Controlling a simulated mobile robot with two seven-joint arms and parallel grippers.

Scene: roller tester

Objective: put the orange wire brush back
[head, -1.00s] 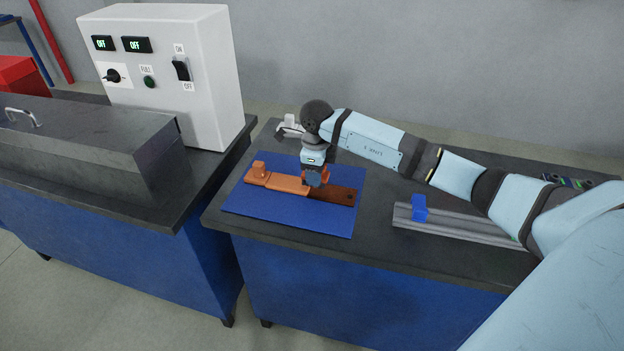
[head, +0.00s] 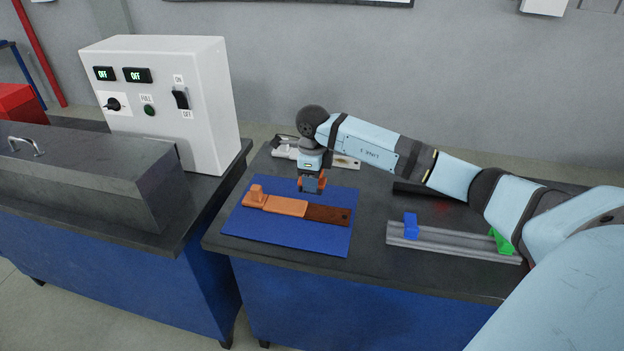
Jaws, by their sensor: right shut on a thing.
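My right gripper (head: 311,187) hangs above the back part of the blue mat (head: 285,236), pointing down. It is shut on a small orange thing (head: 323,184), which shows at both sides of the fingers; I take it to be the orange wire brush, mostly hidden by the fingers. A long orange and dark brown piece (head: 290,206) lies on the mat in front of the gripper. It has a raised knob at its left end and a dark hole near its right end. My left gripper is not in view.
A grey rail (head: 450,242) with a blue block (head: 411,226) and a green block (head: 502,241) lies right of the mat. A white item (head: 285,148) is behind the gripper. A control box (head: 165,105) stands on the left bench, across a gap.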

